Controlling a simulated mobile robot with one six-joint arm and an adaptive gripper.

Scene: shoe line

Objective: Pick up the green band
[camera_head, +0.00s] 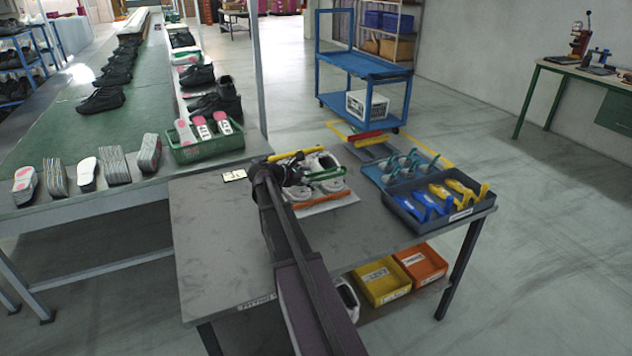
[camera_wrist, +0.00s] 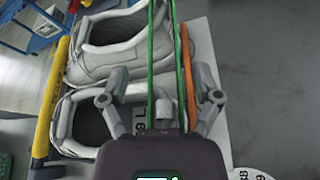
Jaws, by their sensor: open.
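The green band (camera_head: 328,176) lies over a pair of white-grey shoes (camera_head: 328,186) on the grey table. In the wrist view the green band (camera_wrist: 151,65) shows as two long parallel green strips. They run down between the two fingers of my gripper (camera_wrist: 162,98), which is open with a finger on each side. I cannot tell whether the fingers touch the band. The strips' lower ends are hidden behind my gripper's body. In the head view my gripper (camera_head: 268,180) is dark and partly covers the shoes' left side.
A yellow bar (camera_head: 295,155) and an orange bar (camera_head: 320,199) flank the shoes. A dark tray (camera_head: 402,212) of blue and yellow tools stands right. A green basket (camera_head: 208,149) is at back left. The table (camera_head: 215,235) is bare at front left.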

